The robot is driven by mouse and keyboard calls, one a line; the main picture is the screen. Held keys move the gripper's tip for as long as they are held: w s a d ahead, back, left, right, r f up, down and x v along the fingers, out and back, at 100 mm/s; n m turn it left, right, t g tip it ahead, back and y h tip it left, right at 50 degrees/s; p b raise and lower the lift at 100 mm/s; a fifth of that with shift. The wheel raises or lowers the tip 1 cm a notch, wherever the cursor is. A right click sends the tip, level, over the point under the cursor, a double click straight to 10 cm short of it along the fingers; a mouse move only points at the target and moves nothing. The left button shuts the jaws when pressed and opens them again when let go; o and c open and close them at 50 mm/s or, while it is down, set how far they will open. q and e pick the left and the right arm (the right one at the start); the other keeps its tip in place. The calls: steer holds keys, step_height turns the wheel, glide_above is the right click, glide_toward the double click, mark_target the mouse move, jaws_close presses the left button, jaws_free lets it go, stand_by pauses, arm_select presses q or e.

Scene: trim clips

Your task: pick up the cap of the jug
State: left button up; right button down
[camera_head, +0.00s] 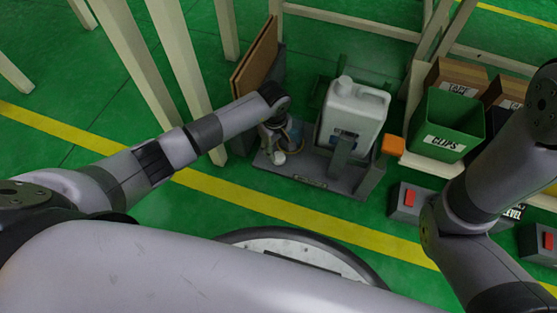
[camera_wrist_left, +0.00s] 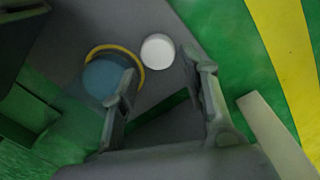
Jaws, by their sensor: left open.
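A small round white cap (camera_wrist_left: 157,50) lies on the grey base plate (camera_wrist_left: 195,18), just beyond and between the fingertips of my left gripper (camera_wrist_left: 160,68). The gripper is open, with nothing between its fingers. In the head view my left gripper (camera_head: 273,138) points down over the left part of the plate, with the white cap (camera_head: 277,158) just below it. The white jug (camera_head: 362,108) stands upright in a grey holder on the same plate, to the right of the gripper. My right gripper is out of view.
A blue round thing with a yellow rim (camera_wrist_left: 105,78) lies close to the cap, beside one finger. A brown board (camera_head: 256,58) stands behind the gripper. An orange block (camera_head: 392,145) and a green CLIPS bin (camera_head: 450,112) are right of the jug.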

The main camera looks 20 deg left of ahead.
mark_target(278, 157)
arm_select(q)
steer(key=f+b, duration=0.4)
steer(key=f, duration=0.1)
steer(key=shift+d+f+b, duration=0.1)
steer(key=shift+d+b, duration=0.2)
steer(key=shift+c, duration=0.2)
steer(key=c, duration=0.4)
steer(key=shift+c, duration=0.2)
steer(key=shift+r, duration=0.2)
